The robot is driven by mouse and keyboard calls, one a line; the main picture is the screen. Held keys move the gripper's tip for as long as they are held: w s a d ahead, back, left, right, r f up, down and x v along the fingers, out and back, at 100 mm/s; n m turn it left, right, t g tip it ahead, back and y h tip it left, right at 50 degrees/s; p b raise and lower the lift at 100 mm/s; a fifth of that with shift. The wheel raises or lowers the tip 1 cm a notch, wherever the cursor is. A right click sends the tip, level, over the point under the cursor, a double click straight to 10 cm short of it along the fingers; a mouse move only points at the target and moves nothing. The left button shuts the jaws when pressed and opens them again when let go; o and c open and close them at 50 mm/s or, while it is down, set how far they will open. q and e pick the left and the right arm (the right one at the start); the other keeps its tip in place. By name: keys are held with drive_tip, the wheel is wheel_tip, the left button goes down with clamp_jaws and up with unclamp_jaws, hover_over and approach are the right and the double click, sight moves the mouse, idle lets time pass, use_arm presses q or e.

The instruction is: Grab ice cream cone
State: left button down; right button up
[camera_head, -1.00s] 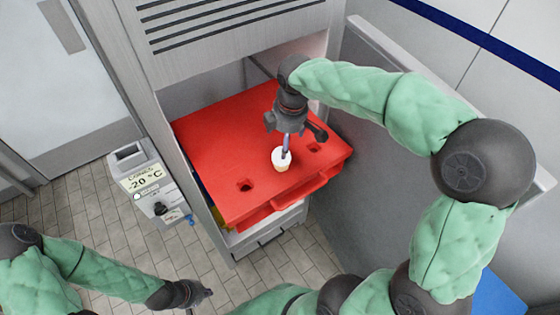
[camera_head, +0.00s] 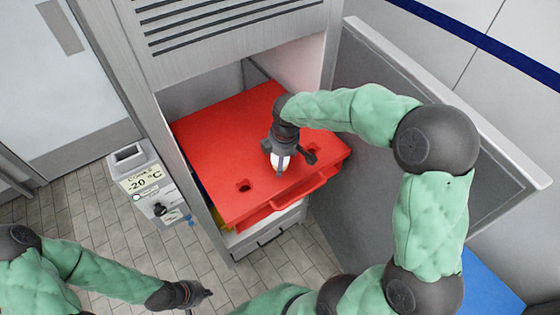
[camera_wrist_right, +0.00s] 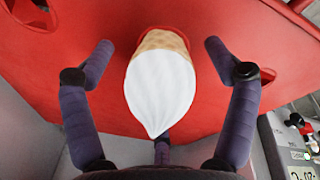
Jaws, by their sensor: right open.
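An ice cream cone (camera_wrist_right: 160,88) with a white top and a tan waffle rim stands in a hole of the red tray (camera_head: 225,130). In the head view the cone (camera_head: 281,160) is partly covered by my right gripper (camera_head: 288,162). In the right wrist view the right gripper (camera_wrist_right: 160,75) is open, its fingers spread on both sides of the cone with gaps; a third finger is partly hidden behind the white tip. My left gripper (camera_head: 192,294) is low in the head view, far from the tray; its finger opening is too small to judge.
The red tray has empty holes, one (camera_head: 244,186) left of the cone, and a front handle (camera_head: 298,190). It sits inside a grey cabinet with an open door (camera_head: 400,150) at right. A control box (camera_head: 145,185) reading -20 °C is at left.

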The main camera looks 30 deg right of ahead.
drive_tip(key=c, duration=1)
drive_tip(key=shift+r, duration=0.1)
